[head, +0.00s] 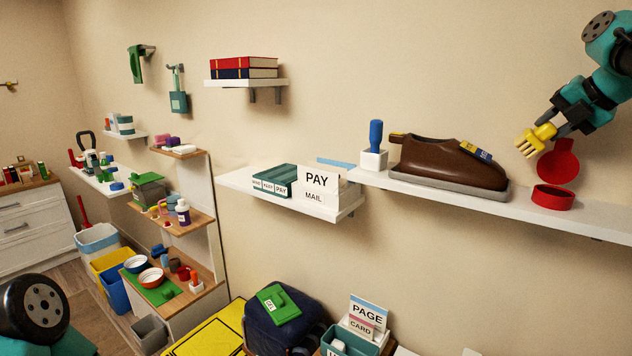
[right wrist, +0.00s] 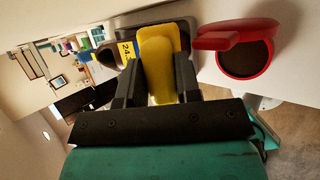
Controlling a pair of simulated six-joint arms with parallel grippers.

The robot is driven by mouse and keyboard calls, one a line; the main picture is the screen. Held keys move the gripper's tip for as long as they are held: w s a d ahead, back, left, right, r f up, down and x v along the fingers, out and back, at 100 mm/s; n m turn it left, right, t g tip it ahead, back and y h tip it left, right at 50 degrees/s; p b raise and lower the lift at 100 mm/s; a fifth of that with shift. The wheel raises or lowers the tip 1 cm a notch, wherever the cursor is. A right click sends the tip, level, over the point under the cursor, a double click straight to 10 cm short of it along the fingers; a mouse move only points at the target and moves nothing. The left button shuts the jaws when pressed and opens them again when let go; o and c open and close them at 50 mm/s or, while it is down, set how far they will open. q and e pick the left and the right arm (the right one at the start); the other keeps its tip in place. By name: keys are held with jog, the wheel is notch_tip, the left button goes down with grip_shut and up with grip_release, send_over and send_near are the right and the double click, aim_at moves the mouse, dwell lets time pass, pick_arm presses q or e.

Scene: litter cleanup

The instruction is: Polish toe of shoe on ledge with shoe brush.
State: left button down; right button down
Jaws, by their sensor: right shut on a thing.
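A brown shoe (head: 445,165) sits on a grey tray (head: 480,192) on the white ledge (head: 400,186), its low end to the right. A blue and yellow tag (head: 475,151) lies on the shoe; a tag marked "24" shows in the right wrist view (right wrist: 126,51). My right gripper (head: 553,128) is shut on a yellow thing (head: 533,143), which looks like the shoe brush, above and to the right of the shoe's low end. It shows between the fingers in the right wrist view (right wrist: 158,62). It looks apart from the shoe. My left gripper is out of view.
A red round tin (head: 552,197) with its red lid (head: 559,160) raised stands right of the shoe. A white block (head: 373,160) with a blue handle (head: 375,134) stands left of it. A lower shelf (head: 240,181) holds a PAY/MAIL sign (head: 317,182).

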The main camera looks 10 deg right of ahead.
aim_at(526, 131)
jog(key=shift+w+a+f, duration=0.2)
jog(key=shift+w+f, duration=0.1)
jog(key=shift+f, duration=0.15)
jog(key=shift+w+a+f, duration=0.15)
jog(key=shift+w+f, duration=0.1)
jog(key=shift+f, duration=0.2)
jog(key=shift+r, duration=0.15)
jog(key=shift+s+d+r+g, duration=0.1)
jog(key=shift+s+r+g, duration=0.2)
jog(key=shift+r, duration=0.3)
jog(key=shift+w+r, duration=0.1)
jog(key=shift+r, duration=0.2)
jog(key=shift+w+d+r+g+h, duration=0.15)
jog(key=shift+r+g+h, duration=0.2)
jog(key=shift+g+h, duration=0.35)
jog(key=shift+w+d+r+m+g+h, duration=0.1)
jog(key=shift+w+r+m+g+h, duration=0.1)
jog(key=shift+m+g+h, duration=0.55)
jog(key=w+m+g+h, duration=0.1)
jog(key=a+m+g+h, duration=0.1)
jog(key=shift+w+f+m+g, duration=0.35)
jog(key=shift+w+a+m+g+h, duration=0.35)
jog(key=shift+a+m+g, duration=0.25)
jog(key=shift+m+g, duration=0.15)
jog(key=shift+w+a+m+g, duration=0.15)
jog(key=shift+a+m+g, duration=0.5)
jog(key=shift+m+g, duration=0.1)
